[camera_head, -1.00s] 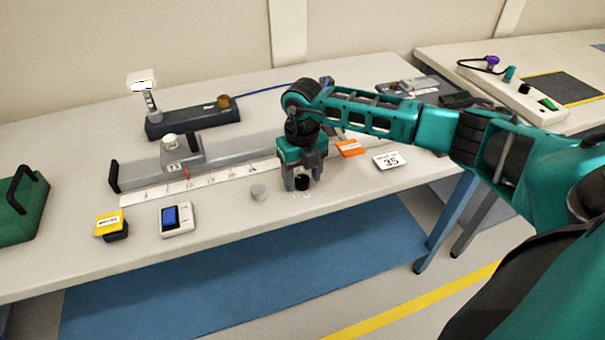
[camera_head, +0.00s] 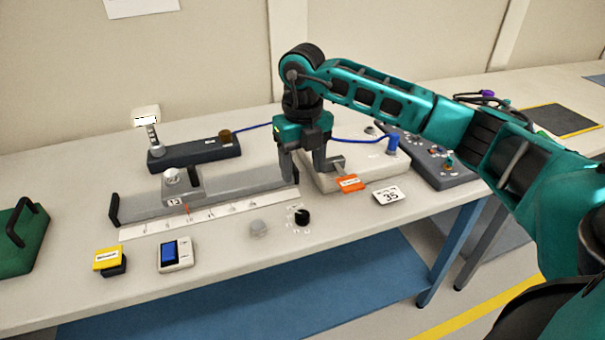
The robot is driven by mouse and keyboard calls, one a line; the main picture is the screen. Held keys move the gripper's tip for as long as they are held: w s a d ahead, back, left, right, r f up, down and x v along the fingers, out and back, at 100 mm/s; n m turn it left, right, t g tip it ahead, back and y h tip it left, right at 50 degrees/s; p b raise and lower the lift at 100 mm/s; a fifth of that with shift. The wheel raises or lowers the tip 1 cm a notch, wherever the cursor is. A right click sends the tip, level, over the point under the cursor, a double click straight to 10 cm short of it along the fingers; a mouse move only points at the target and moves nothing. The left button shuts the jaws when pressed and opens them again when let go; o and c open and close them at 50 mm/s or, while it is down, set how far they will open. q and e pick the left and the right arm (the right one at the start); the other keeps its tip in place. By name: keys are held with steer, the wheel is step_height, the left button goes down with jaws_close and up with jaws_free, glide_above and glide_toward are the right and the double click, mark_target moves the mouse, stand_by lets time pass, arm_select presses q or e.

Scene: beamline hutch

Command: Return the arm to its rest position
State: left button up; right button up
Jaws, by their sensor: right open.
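My right arm comes in from the right over the table. Its teal and black gripper (camera_head: 303,172) points down with its fingers apart and nothing between them. It hangs above the bench, behind a small black cylinder (camera_head: 302,216). A grey round piece (camera_head: 259,228) sits left of that cylinder. My left gripper is not in view.
A rail with a slider (camera_head: 182,188) and a scale strip lie left of the gripper. A white box with an orange tag (camera_head: 350,184) is close on its right, beside a "35" card (camera_head: 387,195). A yellow-topped block (camera_head: 108,260) and a meter (camera_head: 176,255) stand in front.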

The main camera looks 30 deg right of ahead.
stand_by(0.5)
steer(key=s+a+f+n+g+y, duration=0.1)
steer(key=s+a+f+y, duration=0.15)
steer(key=a, duration=0.45)
steer(key=s+a+f+n+y, duration=0.1)
steer(key=a+f+y, duration=0.25)
steer(key=a, duration=0.35)
steer(key=s+a+r+m+t+y, duration=0.2)
steer(key=a+r+m+y, duration=0.1)
steer(key=a+y, duration=0.35)
steer(key=s+a+r+m+t+y, duration=0.1)
steer(key=s+a+r+m+y, duration=0.15)
steer(key=a+y, duration=0.35)
steer(key=w+d+f+m+t+h, duration=0.1)
steer(key=d+f+m+t+h, duration=0.25)
steer(key=m+t, duration=0.45)
steer(key=w+d+f+m+t+h, duration=0.2)
steer(key=d+m+t+h, duration=0.15)
steer(key=m+t, duration=0.45)
steer(key=s+d+f+m+g+h, duration=0.3)
steer(key=s+f+m, duration=0.3)
steer(key=f, duration=0.2)
steer(key=s+d+f+m+g+h, duration=0.4)
steer(key=s+f+m+h, duration=0.2)
steer(key=f, duration=0.2)
steer(key=shift+s+d+f, duration=0.15)
steer(key=shift+f, duration=0.2)
steer(key=shift+m, duration=0.25)
